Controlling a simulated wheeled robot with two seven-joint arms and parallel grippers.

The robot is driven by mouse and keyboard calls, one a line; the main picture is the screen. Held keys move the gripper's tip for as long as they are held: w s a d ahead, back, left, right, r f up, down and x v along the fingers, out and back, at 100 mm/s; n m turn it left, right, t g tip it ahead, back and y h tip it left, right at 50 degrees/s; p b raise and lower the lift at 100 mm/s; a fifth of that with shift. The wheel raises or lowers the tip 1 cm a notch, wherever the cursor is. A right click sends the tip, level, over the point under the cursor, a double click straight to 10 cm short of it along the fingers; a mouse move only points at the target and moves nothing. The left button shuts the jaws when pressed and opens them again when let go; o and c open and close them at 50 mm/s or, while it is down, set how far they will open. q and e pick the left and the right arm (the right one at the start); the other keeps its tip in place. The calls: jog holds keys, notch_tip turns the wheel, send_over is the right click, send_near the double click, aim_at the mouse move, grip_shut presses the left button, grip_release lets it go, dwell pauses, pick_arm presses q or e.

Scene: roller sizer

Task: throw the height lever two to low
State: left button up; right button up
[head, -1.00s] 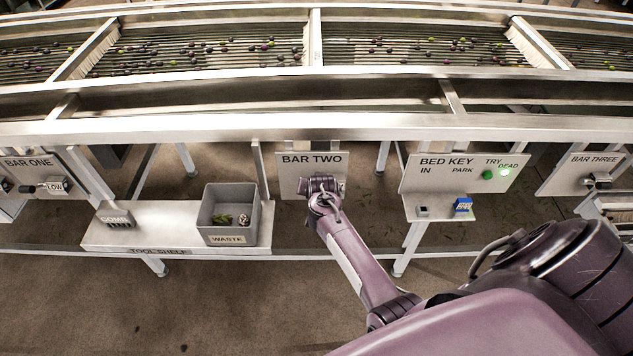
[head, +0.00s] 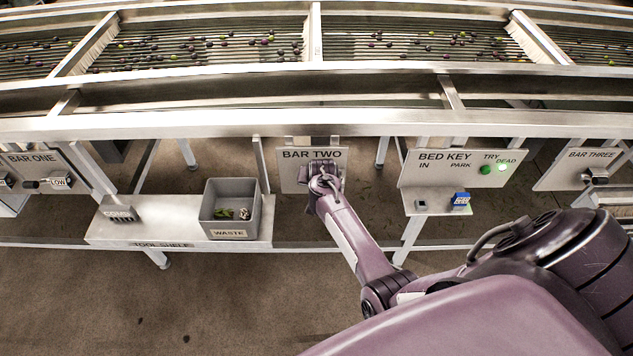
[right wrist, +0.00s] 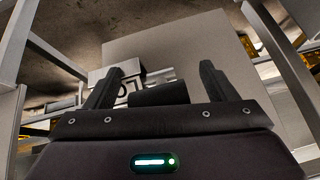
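The BAR TWO panel (head: 296,180) hangs under the machine's front rail, in the middle of the head view. My right gripper (head: 325,172) is in front of it and hides the height lever and its label there. In the right wrist view my right gripper (right wrist: 162,72) has its two fingers apart, facing the plain panel plate (right wrist: 175,45). A dark, cylinder-like part, seemingly the lever's handle (right wrist: 160,93), lies between the fingers with gaps at both sides. A pale block with a dark bracket (right wrist: 102,75) is beside the left finger. The lever's setting cannot be read. My left gripper is not in view.
Left of the panel, a tool shelf (head: 130,232) holds a comb (head: 118,212) and a grey waste bin (head: 258,215). The BED KEY panel (head: 410,172) with a blue key (head: 460,199) stands to the right. BAR ONE (head: 75,165) and BAR THREE (head: 560,175) panels are farther out.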

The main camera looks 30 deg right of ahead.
jog(key=v, duration=0.7)
jog(key=shift+s+r, duration=0.15)
jog(key=shift+r, duration=0.2)
jog(key=shift+s+a, duration=0.1)
dwell(0.4)
jog(key=s+a+r+n+g+y, duration=0.1)
jog(key=s+a+r+n, duration=0.25)
jog(key=s, duration=0.45)
jog(key=s+a+r+n+y, duration=0.1)
jog(key=s+a+r+n, duration=0.3)
jog(key=s, duration=0.4)
jog(key=s+a+r+n+g+y, duration=0.1)
jog(key=s+a+r+n, duration=0.2)
jog(key=s+a, duration=0.4)
notch_tip(320, 180, down, 29)
jog(key=s+d+g+b, duration=0.1)
jog(key=b, duration=0.2)
jog(key=s+d+f+g+b, duration=0.1)
jog(key=s+d+f, duration=0.1)
jog(key=s+f, duration=0.8)
jog(key=s+d+f+b, duration=0.1)
jog(key=s+d+f, duration=0.1)
jog(key=s+f, duration=0.9)
notch_tip(320, 180, down, 3)
jog(key=shift+r+g, duration=0.1)
jog(key=shift+g, duration=0.3)
